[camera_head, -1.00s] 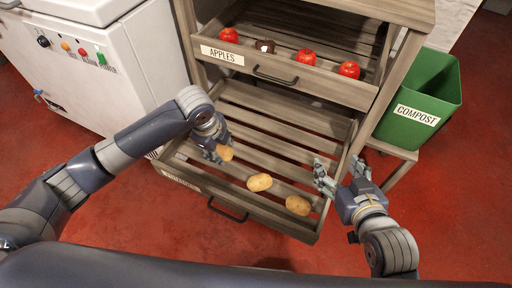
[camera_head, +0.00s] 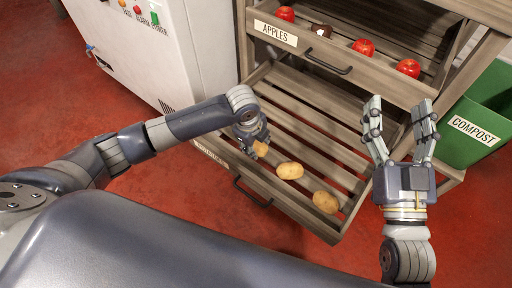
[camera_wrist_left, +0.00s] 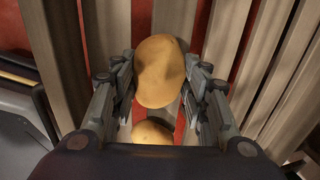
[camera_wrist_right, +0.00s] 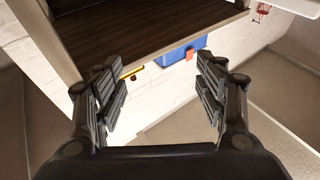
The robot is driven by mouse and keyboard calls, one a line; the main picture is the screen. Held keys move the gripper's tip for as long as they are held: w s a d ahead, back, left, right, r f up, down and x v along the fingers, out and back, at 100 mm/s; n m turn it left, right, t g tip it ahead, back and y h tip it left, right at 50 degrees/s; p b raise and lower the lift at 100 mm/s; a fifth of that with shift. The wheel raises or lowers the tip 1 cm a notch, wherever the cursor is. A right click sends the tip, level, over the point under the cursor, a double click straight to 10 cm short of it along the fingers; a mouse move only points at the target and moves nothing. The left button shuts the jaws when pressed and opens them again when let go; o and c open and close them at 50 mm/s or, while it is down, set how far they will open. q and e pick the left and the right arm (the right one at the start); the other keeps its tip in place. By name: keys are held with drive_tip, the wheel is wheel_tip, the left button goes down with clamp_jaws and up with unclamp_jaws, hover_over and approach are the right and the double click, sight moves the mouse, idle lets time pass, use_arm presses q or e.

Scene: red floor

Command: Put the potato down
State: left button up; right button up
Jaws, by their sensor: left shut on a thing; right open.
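A potato (camera_wrist_left: 161,72) is between the fingers of my left gripper (camera_wrist_left: 160,85), which is shut on it. In the head view my left gripper (camera_head: 255,143) is over the left part of the open lower drawer (camera_head: 310,97), with the potato (camera_head: 261,149) partly hidden by its fingers. A second potato (camera_head: 290,170) and a third potato (camera_head: 325,202) lie on the drawer slats. A potato also shows below the held one in the left wrist view (camera_wrist_left: 152,134). My right gripper (camera_head: 400,112) is open and empty, raised at the drawer's right side.
The upper drawer (camera_head: 343,70), labelled APPLES, holds several red apples and one dark item. A green compost bin (camera_head: 480,125) stands at the right, a white machine (camera_head: 150,50) at the left. Slats at the back of the lower drawer are bare.

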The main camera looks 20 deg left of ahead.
use_arm(q)
drive_tip(key=shift+b+x, duration=0.3)
drive_tip(key=shift+x, duration=0.7)
drive_tip(key=shift+s, duration=0.15)
use_arm(e)
drive_tip(key=r, duration=0.1)
drive_tip(key=s+r+t, duration=0.1)
drive_tip(key=r+t+y, duration=0.1)
drive_tip(key=shift+s+r, duration=0.35)
drive_tip(key=shift+r, duration=0.05)
use_arm(q)
drive_tip(key=shift+f, duration=0.1)
drive_tip(key=o, duration=1.1)
use_arm(e)
drive_tip(key=shift+w+f, duration=0.1)
drive_tip(key=shift+f, duration=0.1)
